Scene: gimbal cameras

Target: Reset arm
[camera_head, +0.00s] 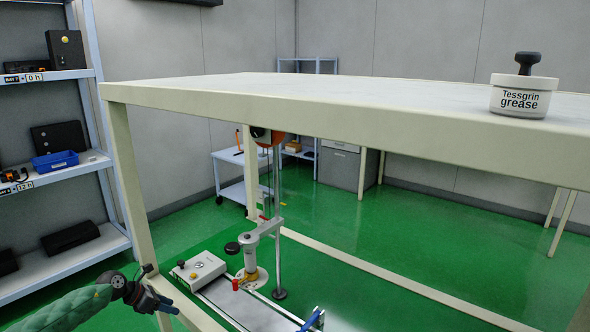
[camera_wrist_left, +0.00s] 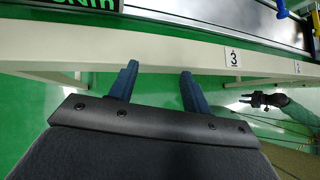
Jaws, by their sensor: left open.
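My left gripper (camera_head: 165,301) is at the lower left in the head view, beside the near left leg of the white table frame. In the left wrist view its two dark blue fingers (camera_wrist_left: 158,75) are apart with nothing between them. They point at a pale frame beam marked 3 (camera_wrist_left: 232,58). A small dark gripper on an arm (camera_wrist_left: 264,100) shows at the right of the wrist view. It may be my right one, and its jaw state is too small to tell.
A white table (camera_head: 330,92) spans the view, with a grease jar (camera_head: 520,101) on its right. Under it are a control box (camera_head: 199,270) and a stand with a post (camera_head: 249,262). Shelves (camera_head: 62,168) stand at left. Green floor (camera_head: 400,235) is open behind.

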